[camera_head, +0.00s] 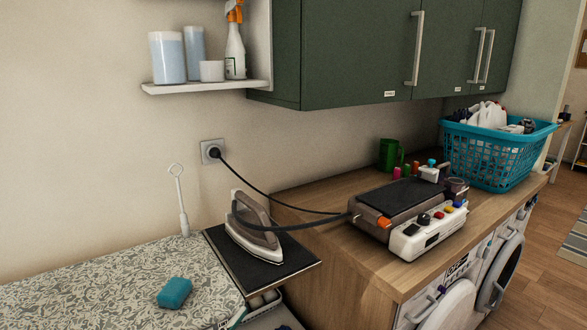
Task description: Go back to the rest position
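Neither of my grippers shows in the head view, and no part of my arms is in the picture. Whether they are open or shut is hidden. The task names no object of its own.
An ironing board (90,290) with a blue sponge (174,292) stands at lower left. An iron (254,226) rests on its dark plate (300,264). A wooden counter (400,280) bears a device (400,205) and a teal basket (490,160). Green cabinets (350,50) and a shelf (205,87) hang above.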

